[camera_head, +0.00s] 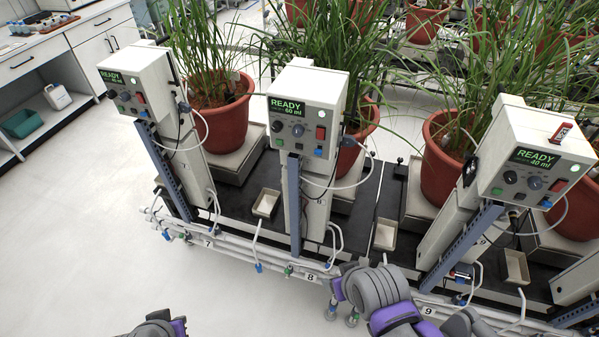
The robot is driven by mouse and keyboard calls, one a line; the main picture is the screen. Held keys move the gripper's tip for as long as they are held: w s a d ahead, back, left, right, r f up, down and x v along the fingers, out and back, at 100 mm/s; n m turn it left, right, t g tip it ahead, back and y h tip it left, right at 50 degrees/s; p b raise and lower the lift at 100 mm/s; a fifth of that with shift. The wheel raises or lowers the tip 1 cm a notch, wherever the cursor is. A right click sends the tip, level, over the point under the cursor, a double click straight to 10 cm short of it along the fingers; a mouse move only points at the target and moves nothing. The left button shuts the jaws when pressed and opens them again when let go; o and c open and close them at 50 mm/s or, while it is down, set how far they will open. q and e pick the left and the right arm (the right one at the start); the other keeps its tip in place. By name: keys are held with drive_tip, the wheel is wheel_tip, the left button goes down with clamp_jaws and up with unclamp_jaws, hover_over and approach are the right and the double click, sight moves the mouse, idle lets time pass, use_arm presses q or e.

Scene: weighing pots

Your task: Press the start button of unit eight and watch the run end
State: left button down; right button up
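Unit eight is the middle white control box (309,84), on a blue-grey post above the rail label 8 (310,277). Its green display (287,107) reads READY and 60 ml. A round white-green light or button (320,113) and a red switch (320,132) are on the right of its panel, with knobs and small buttons at left and below. Which one is the start button, I cannot tell. Grey and purple parts of my arms show at the bottom edge, below the panel and apart from it. No gripper fingertips are visible.
Unit seven (143,82) at left and unit nine (541,150) at right also show READY. Red pots (222,118) with tall grass stand behind. White pipes and hoses run along the front of the black bench. Pale floor (90,240) is clear at left.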

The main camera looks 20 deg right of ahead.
clamp_jaws()
idle(1.6)
